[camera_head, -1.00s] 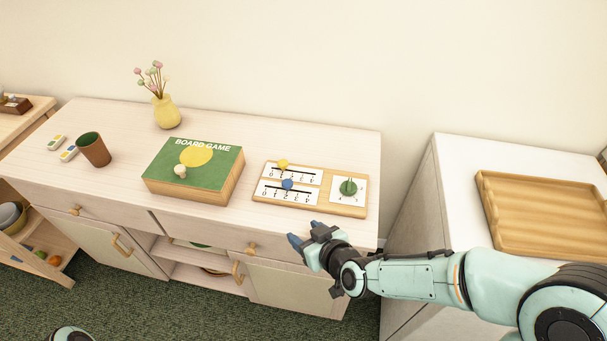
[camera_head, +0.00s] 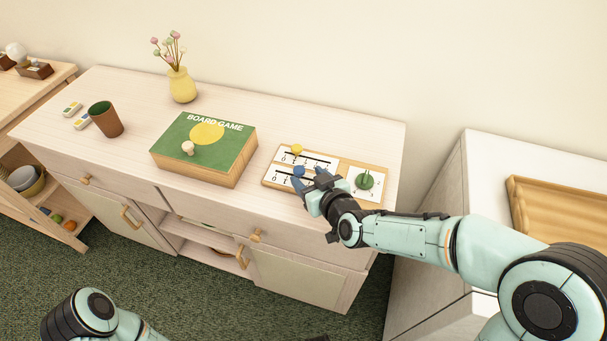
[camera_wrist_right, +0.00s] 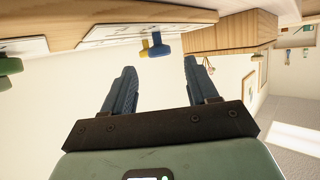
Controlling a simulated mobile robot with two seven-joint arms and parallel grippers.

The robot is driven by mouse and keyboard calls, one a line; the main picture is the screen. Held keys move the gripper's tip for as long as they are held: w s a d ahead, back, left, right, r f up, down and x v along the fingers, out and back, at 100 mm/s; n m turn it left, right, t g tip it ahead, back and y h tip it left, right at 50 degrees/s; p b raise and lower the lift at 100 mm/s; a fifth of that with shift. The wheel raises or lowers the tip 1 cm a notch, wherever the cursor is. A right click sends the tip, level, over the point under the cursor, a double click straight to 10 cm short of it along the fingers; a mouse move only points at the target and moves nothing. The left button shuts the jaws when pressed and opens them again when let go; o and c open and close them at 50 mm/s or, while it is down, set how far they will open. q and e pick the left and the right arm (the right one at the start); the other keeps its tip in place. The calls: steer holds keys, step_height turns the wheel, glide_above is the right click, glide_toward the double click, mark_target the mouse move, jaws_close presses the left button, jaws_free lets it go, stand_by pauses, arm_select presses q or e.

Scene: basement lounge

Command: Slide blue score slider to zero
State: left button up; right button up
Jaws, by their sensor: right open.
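The score board (camera_head: 345,168) lies near the right end of the cabinet top, with two scale tracks and a green dial. The blue slider knob (camera_head: 299,171) is toward the left part of the lower track; it also shows in the right wrist view (camera_wrist_right: 161,46). The yellow slider knob (camera_head: 297,149) is on the upper track. My right gripper (camera_head: 307,181) is open over the board's front edge, fingers close to the blue knob. In the wrist view the knob lies beyond and between the fingertips (camera_wrist_right: 159,66). The fingers hide part of the lower scale.
The green board game box (camera_head: 208,145) stands left of the board. A brown cup (camera_head: 106,120) and a yellow vase (camera_head: 182,86) are farther left. A wooden tray (camera_head: 545,215) lies on the white unit at right. The green dial (camera_head: 364,180) is just right of my gripper.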

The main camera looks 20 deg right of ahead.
mark_target(296, 168)
steer(key=shift+x, duration=1.8)
jaws_close()
steer(key=shift+w+a, duration=0.15)
steer(key=shift+a, duration=0.2)
steer(key=w+a+p, duration=0.1)
steer(key=a, duration=0.1)
steer(key=w+a+p, duration=0.1)
steer(key=w+a, duration=0.1)
steer(key=shift+a+p, duration=0.3)
